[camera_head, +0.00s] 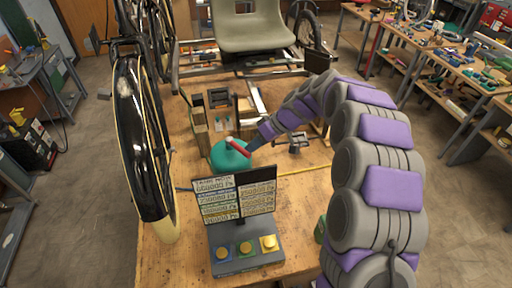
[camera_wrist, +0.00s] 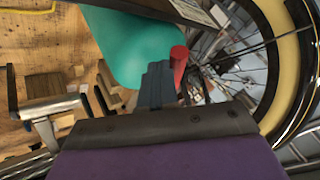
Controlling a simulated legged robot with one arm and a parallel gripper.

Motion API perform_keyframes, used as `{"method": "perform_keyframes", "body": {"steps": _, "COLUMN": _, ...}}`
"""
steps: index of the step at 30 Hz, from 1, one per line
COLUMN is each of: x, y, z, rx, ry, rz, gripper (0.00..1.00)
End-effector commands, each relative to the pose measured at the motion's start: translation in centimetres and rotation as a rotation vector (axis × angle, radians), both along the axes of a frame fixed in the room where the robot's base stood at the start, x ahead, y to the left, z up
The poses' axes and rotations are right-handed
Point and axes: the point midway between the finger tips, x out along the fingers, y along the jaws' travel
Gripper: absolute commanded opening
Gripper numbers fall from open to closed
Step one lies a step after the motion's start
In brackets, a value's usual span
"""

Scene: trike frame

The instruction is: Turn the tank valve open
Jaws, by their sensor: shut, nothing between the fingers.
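The teal tank (camera_head: 226,157) stands on the wooden workbench behind the display panel. It fills the upper middle of the wrist view (camera_wrist: 128,42). The red valve handle (camera_head: 238,147) lies tilted at the top of the tank. In the wrist view the red handle (camera_wrist: 179,62) shows just right of my fingertips. My gripper (camera_head: 252,147) reaches in from the right, with its tip at the handle's right end. In the wrist view my gripper (camera_wrist: 157,76) is shut and empty, beside the handle. I cannot tell whether it touches the handle.
A display panel (camera_head: 239,203) with several coloured buttons stands in front of the tank. A large black wheel (camera_head: 137,140) is at the left and a grey-green seat (camera_head: 253,30) behind. Wooden blocks (camera_head: 199,128) stand behind the tank. The bench front (camera_head: 180,250) is partly clear.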

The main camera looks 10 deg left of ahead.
Motion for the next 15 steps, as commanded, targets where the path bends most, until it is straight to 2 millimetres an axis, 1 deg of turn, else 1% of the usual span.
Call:
{"method": "perform_keyframes", "body": {"steps": 1, "x": -0.6, "y": 0.1, "z": -0.3, "rx": 0.002, "ry": 0.005, "rz": -0.028, "gripper": 0.00}}
{"method": "perform_keyframes", "body": {"steps": 15, "x": -3.1, "y": 1.2, "z": -0.1, "rx": 0.002, "ry": 0.003, "rz": -0.360, "gripper": 0.00}}
